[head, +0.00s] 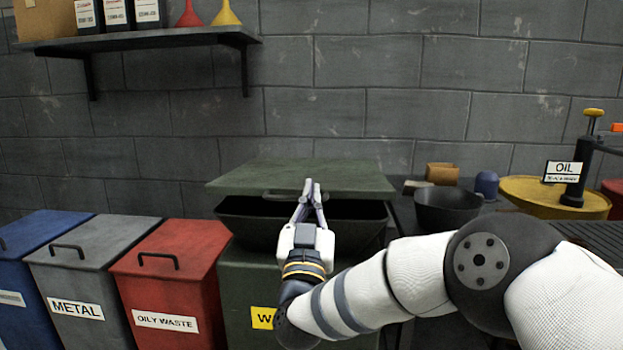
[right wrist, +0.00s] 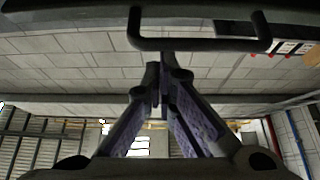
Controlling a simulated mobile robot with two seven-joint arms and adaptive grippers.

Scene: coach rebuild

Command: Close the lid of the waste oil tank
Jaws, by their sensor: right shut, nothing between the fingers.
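The green waste oil tank (head: 245,295) stands in the middle of the head view, with part of a yellow label showing. Its green lid (head: 345,178) is raised, and a dark opening shows under the lid's front edge. The lid's dark handle (head: 276,194) is at that front edge; it also shows as a bar across the top of the right wrist view (right wrist: 200,44). My right gripper (head: 311,184) is shut and empty, fingertips pointing up close to the handle; I cannot tell whether they touch. In the wrist view the fingertips (right wrist: 163,68) appear just below the bar. My left gripper is out of view.
Red (head: 178,270), grey (head: 90,265) and blue (head: 35,245) lidded bins stand left of the tank. A black pan (head: 447,210) and yellow drum (head: 530,192) are at the right. A shelf (head: 150,38) hangs on the block wall above.

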